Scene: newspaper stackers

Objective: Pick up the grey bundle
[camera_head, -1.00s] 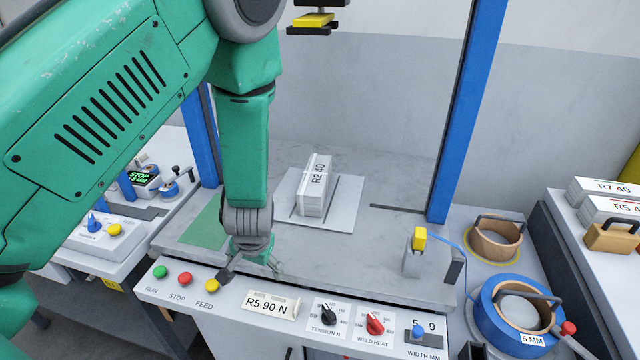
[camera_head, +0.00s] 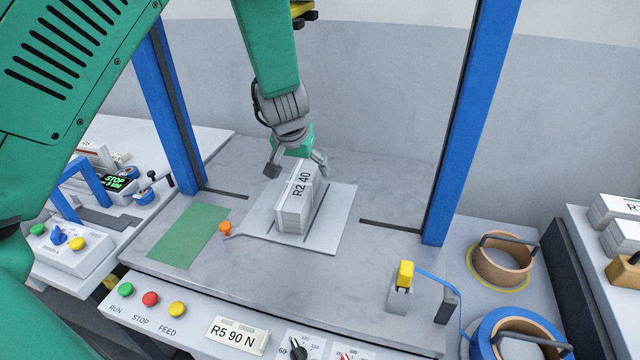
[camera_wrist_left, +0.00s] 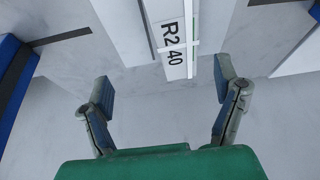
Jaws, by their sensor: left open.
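The grey bundle (camera_head: 295,205) stands on a pale square plate (camera_head: 335,222) on the machine table, with a label reading R2 40 on top. It also shows in the left wrist view (camera_wrist_left: 175,40), with a white strap crossing the label. My left gripper (camera_head: 297,168) is open above the bundle's far end, its fingers spread to either side. In the left wrist view the fingers (camera_wrist_left: 163,92) are apart with bare table between them, and the bundle lies just beyond the tips. My right gripper is not in view.
Blue posts (camera_head: 465,140) stand at both sides of the table. A green mat (camera_head: 188,235) and an orange knob (camera_head: 225,229) lie left of the plate. A yellow-topped dispenser (camera_head: 403,275) with blue strap stands at right. The front panel holds buttons (camera_head: 150,299) and dials.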

